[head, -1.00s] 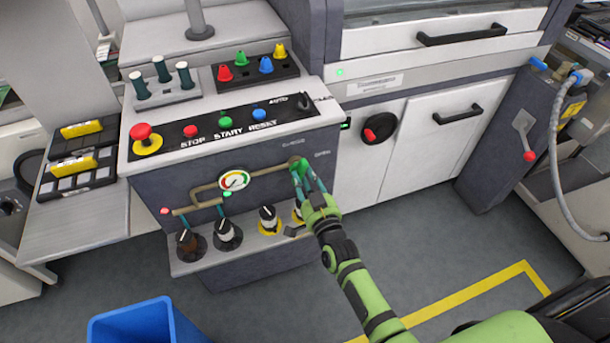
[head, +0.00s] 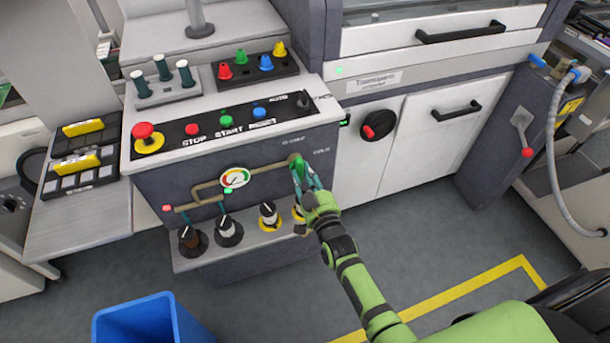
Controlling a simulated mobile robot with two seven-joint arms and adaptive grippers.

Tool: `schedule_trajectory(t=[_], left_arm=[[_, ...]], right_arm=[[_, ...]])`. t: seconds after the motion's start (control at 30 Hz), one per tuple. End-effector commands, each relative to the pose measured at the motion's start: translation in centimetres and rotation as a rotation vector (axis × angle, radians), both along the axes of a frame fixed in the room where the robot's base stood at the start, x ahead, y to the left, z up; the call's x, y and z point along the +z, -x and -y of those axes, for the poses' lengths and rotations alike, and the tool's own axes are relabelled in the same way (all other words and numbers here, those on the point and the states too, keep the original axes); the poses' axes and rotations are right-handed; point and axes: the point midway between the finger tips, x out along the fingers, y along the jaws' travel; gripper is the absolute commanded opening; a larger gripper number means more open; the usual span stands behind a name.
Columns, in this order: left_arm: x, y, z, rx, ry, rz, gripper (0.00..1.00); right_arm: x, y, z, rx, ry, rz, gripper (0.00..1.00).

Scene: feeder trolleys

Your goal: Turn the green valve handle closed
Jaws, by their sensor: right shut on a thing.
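The green valve handle (head: 299,169) sits at the right end of the brass pipe (head: 262,171) on the front of the grey control cabinet. My right gripper (head: 303,182) reaches it from below and is shut on it. The fingers cover much of the handle, so its exact angle is hard to read. A round gauge (head: 235,178) with coloured sectors sits on the pipe to the left. My left gripper is not in view.
Push buttons (head: 225,123) line the sloped panel above. A blue bin (head: 140,318) stands on the floor at the front left. Open floor lies right.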

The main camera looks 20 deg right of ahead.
Motion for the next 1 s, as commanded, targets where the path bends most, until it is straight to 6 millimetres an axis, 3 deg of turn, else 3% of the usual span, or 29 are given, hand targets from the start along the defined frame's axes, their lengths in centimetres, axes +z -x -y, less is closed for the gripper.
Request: schedule_trajectory(t=[0.17,0.2,0.23,0.67,1.0], left_arm=[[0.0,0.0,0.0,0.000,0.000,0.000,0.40],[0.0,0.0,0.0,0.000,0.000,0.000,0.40],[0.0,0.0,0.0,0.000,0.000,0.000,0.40],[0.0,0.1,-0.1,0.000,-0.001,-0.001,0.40],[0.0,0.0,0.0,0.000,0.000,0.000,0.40]], right_arm=[[-0.1,0.0,0.0,0.001,0.005,-0.003,0.00],[-0.1,0.0,0.0,0.001,0.005,-0.002,0.43],[-0.1,0.0,0.0,0.001,0.004,-0.002,0.52],[-0.2,0.7,0.0,0.000,0.002,-0.003,0.52],[-0.2,7.4,0.2,0.001,0.002,-0.004,0.52]])
